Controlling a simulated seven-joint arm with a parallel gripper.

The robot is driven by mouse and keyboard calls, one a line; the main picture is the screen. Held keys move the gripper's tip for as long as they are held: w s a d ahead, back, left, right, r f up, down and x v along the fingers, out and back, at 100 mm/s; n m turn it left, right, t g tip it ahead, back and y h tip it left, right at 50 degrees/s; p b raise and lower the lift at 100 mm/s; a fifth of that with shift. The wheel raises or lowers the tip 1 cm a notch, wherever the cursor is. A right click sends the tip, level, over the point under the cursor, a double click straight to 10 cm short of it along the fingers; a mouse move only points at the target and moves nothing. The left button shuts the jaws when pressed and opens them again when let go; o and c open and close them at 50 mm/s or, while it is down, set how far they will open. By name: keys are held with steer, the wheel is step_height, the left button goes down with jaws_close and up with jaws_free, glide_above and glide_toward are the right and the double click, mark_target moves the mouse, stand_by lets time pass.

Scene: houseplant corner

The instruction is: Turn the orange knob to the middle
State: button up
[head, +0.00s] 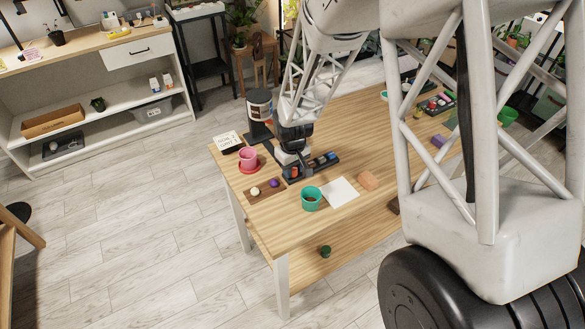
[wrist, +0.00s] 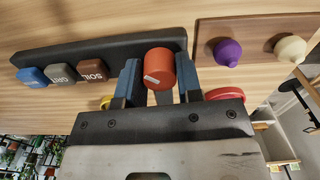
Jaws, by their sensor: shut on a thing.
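The orange knob (wrist: 160,66) stands at one end of a dark panel (wrist: 100,49) in the wrist view. My gripper (wrist: 158,82) has one finger on each side of the knob and is shut on it. A short white mark on the knob's face points to the lower left. In the head view, the knob (head: 294,172) shows small beside my gripper (head: 298,160), over the panel's left part. The knob's base and any scale around it are hidden.
Blue, grey and brown blocks (wrist: 62,74) line the same panel. A wooden board (wrist: 262,40) with purple and cream knobs lies close by. A pink pot (head: 248,157), a teal pot (head: 311,198) and white paper (head: 340,191) stand or lie around the panel.

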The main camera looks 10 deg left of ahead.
steer(key=shift+m, duration=0.3)
steer(key=m, duration=0.9)
stand_by(0.4)
steer(key=o, duration=0.9)
steer(key=shift+o, duration=0.2)
steer(key=shift+r, duration=0.15)
